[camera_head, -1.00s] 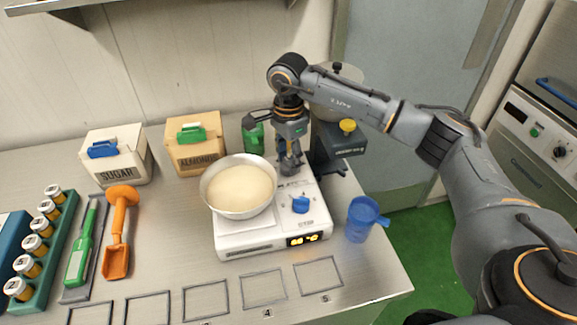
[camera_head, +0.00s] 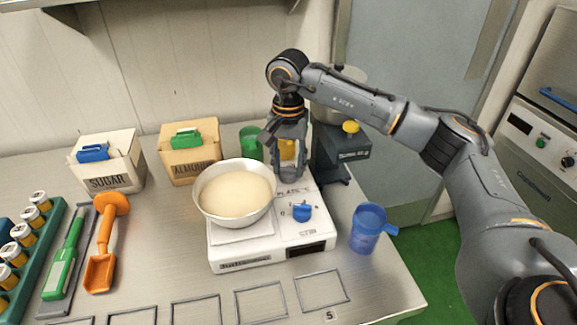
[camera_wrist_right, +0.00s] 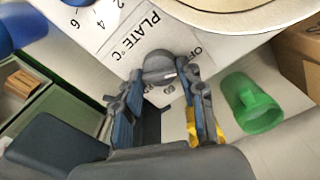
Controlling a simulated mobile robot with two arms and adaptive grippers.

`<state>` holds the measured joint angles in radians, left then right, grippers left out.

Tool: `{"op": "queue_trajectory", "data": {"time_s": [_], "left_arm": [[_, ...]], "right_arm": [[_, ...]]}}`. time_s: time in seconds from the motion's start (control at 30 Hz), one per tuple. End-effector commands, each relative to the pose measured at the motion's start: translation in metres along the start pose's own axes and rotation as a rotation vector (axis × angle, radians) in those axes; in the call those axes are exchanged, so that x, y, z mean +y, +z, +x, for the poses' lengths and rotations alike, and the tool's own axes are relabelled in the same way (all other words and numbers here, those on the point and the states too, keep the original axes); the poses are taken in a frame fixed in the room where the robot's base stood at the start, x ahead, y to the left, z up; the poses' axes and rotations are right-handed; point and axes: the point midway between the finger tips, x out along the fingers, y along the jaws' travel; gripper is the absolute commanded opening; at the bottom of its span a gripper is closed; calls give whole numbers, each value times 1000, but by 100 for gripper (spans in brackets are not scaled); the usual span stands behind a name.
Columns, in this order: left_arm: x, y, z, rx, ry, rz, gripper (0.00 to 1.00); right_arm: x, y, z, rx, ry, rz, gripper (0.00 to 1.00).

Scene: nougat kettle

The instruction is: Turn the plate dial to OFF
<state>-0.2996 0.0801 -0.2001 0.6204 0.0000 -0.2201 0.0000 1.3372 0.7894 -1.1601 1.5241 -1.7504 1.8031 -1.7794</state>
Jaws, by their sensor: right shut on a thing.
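The white hot plate (camera_head: 222,256) stands on the bench with a metal pan (camera_head: 236,192) of pale mass on it. Its front display (camera_head: 306,250) is dark. The grey plate dial (camera_wrist_right: 158,64) shows in the right wrist view, beside the printed "PLATE °C". "OFF" lettering is partly visible to the dial's right, and a small light mark shows on the dial's right side. My right gripper (camera_head: 288,176) points down at the plate's back right corner; its fingers (camera_wrist_right: 163,80) are shut on the dial. The head view hides the dial. My left gripper is out of view.
A blue knob (camera_head: 301,213) sits in front of the gripper on the same panel. A blue jug (camera_head: 367,230) stands to the right. A green cup (camera_head: 251,143), almonds box (camera_head: 190,158) and sugar box (camera_head: 108,166) are behind. An orange scoop (camera_head: 104,250) lies at left.

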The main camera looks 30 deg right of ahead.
Motion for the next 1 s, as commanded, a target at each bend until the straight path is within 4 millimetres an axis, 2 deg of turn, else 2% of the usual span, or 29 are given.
{"op": "queue_trajectory", "data": {"time_s": [0.63, 0.67, 0.77, 1.0], "left_arm": [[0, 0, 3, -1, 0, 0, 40], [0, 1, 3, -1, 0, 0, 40], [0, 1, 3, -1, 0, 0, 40], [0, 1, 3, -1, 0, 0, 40]], "right_arm": [[0, 0, -1, 2, -2, -53, 8], [0, 0, -1, 2, -2, -53, 41], [0, 0, -1, 2, -2, -52, 62], [0, 0, 0, 1, -1, -51, 62]]}}
